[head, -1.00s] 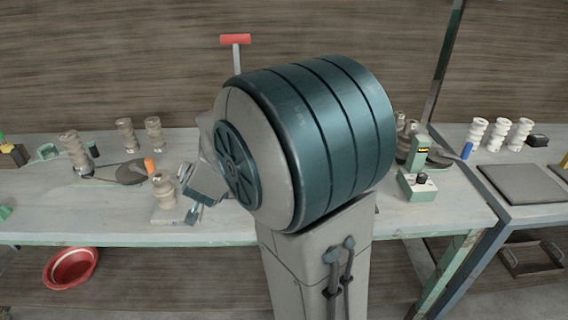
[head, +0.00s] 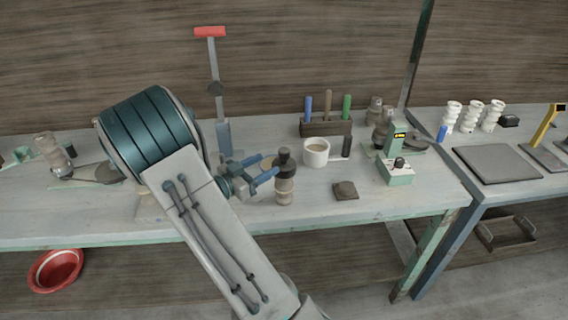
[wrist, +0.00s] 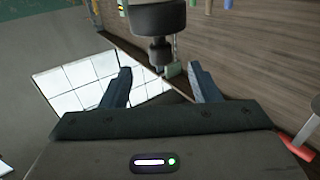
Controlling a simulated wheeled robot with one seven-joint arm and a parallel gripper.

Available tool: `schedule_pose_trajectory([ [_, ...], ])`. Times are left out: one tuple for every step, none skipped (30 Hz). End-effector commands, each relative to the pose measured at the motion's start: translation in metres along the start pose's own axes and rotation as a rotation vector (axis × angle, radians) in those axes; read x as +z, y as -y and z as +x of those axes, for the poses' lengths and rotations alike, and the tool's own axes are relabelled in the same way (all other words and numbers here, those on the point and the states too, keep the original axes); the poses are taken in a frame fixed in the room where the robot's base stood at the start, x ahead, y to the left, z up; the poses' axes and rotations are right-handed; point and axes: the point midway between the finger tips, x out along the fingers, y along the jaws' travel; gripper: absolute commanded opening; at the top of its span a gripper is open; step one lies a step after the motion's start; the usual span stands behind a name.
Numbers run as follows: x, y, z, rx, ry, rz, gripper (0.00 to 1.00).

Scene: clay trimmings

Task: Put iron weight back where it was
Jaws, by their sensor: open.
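My gripper (head: 268,172) is open, its two blue fingers pointing right at a dark-topped stack beside the fingertips in the head view. The dark upper piece (head: 286,167) has a narrower knob-like top and may be the iron weight. It stands upright on a beige ribbed lower part (head: 284,193). In the wrist view a dark, stepped cylindrical thing (wrist: 158,18) shows beyond the open fingers (wrist: 160,72), likely the same piece. Nothing is clearly held. I cannot tell whether a finger touches the stack. A squat dark brown block (head: 345,190) lies to the right on the bench.
A white cup (head: 316,152) and a tool rack (head: 326,128) stand behind the stack. A red-handled post (head: 215,85) rises behind my gripper. A green scale-like device (head: 396,170) is farther right. The bench front (head: 330,207) is mostly clear.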

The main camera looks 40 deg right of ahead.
Motion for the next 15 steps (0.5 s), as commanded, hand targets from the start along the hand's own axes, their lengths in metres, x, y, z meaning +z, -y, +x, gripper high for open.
schedule_pose_trajectory([
  [-0.002,-0.001,0.012,0.004,0.0,-0.001,0.56],
  [-0.002,-0.001,0.018,0.004,0.0,-0.001,0.56],
  [-0.002,-0.001,0.024,0.003,0.0,-0.001,0.56],
  [-0.001,-0.001,0.029,0.002,0.001,-0.001,0.56],
  [-0.001,0.0,0.033,0.001,0.001,-0.001,0.56],
  [-0.001,0.0,0.038,0.0,0.001,0.0,0.56],
  [-0.001,0.0,0.041,0.0,0.001,0.0,0.56],
  [-0.001,0.0,0.043,0.0,0.001,0.0,0.56],
  [-0.001,0.0,0.045,-0.001,0.001,0.0,0.56],
  [0.0,0.0,0.046,-0.002,0.001,0.0,0.56],
  [-0.001,0.0,0.048,-0.002,0.001,0.0,0.56],
  [-0.001,0.0,0.051,-0.001,0.002,0.001,0.56],
  [-0.002,0.0,0.055,0.0,0.002,0.001,0.56],
  [-0.002,0.0,0.059,0.0,0.001,0.0,0.56],
  [-0.003,-0.001,0.065,0.001,0.001,0.0,0.56],
])
